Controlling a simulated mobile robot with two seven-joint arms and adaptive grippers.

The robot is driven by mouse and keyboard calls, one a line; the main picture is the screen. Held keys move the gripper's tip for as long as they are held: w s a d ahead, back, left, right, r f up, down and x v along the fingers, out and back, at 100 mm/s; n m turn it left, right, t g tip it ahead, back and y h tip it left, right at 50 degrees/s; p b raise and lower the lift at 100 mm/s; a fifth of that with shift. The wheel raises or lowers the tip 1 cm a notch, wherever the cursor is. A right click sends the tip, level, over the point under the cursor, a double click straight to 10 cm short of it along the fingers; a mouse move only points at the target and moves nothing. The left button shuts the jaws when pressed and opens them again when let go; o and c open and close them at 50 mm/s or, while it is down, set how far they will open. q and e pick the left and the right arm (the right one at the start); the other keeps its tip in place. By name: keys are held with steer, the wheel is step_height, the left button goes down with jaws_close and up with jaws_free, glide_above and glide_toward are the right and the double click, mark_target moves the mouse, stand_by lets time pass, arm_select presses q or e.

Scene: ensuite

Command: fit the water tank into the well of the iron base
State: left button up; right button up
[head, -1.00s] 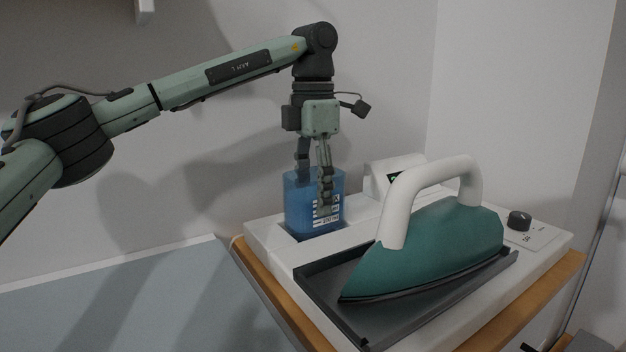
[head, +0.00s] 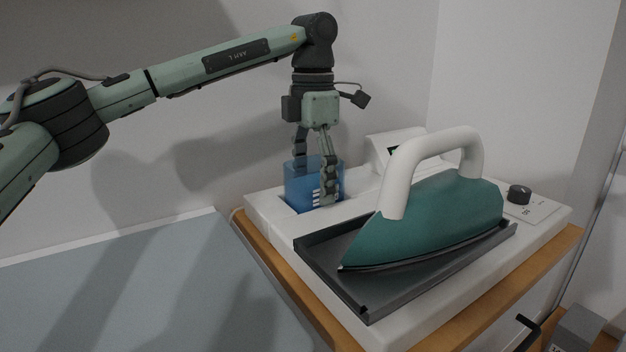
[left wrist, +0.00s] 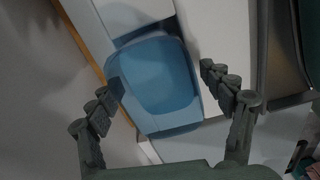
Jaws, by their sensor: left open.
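The blue translucent water tank (head: 299,184) stands upright in the well at the back left of the white iron base (head: 268,222). Its upper part stands above the base and its foot is hidden in the well. Whether it touches the well's floor cannot be seen. My left gripper (head: 315,180) points down over the tank, open, with one finger on either side. In the left wrist view the tank (left wrist: 162,80) lies between the parted fingertips (left wrist: 161,78), with a dark strip along its upper edge. My right gripper is not in view.
A teal iron (head: 435,232) with a white handle rests on the dark tray (head: 372,300) of the base, right of the tank. A dark knob (head: 519,194) is at the right. A grey-blue board (head: 130,290) lies at left; a wall stands close behind.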

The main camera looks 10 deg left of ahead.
arm_select(q)
steer(key=shift+r, duration=0.1)
step_height(320, 180, up, 12)
steer(key=shift+p, duration=0.45)
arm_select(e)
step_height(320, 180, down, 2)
